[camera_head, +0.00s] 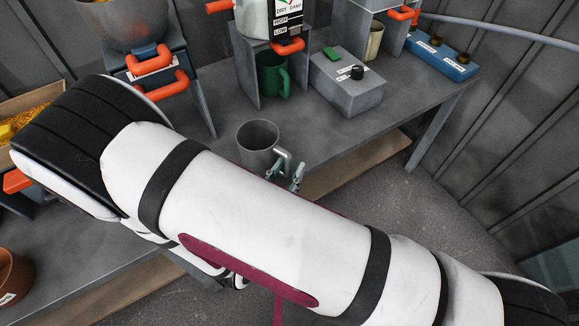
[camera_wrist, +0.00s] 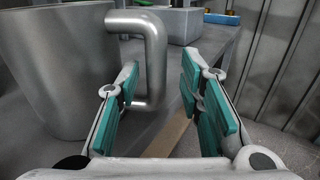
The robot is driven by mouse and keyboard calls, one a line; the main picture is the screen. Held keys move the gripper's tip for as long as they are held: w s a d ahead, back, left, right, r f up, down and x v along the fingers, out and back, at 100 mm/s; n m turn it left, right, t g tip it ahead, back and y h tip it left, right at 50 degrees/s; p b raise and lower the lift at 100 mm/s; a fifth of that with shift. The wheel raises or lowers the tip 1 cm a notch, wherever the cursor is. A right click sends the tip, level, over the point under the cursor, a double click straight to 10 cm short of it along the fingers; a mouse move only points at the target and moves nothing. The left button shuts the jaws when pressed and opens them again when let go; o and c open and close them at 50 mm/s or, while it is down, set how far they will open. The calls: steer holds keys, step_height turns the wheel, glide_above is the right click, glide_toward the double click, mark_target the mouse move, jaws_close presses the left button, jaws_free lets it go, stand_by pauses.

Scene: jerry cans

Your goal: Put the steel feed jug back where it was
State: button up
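The steel feed jug (camera_head: 256,146) stands upright on the grey bench, near its front edge, with its handle toward my gripper (camera_head: 285,172). In the wrist view the jug (camera_wrist: 60,65) fills the left side. Its squared handle (camera_wrist: 156,55) shows in line with the gap between my fingers. My gripper (camera_wrist: 158,88) is open and empty, its teal pads on either side of that line. I cannot tell whether the fingertips reach past the handle's upright bar. My arm covers much of the bench in the head view.
Behind the jug, a green mug (camera_head: 271,76) sits under a dispenser stand. A grey control box (camera_head: 346,84) stands right of it, and a blue box (camera_head: 440,58) at the far right. A hopper (camera_head: 122,22) is at upper left. Bare bench lies right of the jug.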

steer(key=v, duration=1)
steer(key=shift+s+a+p, duration=0.15)
steer(key=shift+s+p, duration=0.25)
steer(key=w+d+r+m+g+h, duration=0.3)
steer(key=d+r+m+g+h, duration=0.3)
steer(key=d+r+m+g, duration=0.9)
steer(key=s+d+r+m+y, duration=1)
steer(key=s+r+m+y, duration=0.2)
steer(key=s+m, duration=0.3)
steer(key=shift+d+r+m+y, duration=0.35)
steer(key=shift+m+y, duration=0.15)
steer(key=shift+m, duration=0.3)
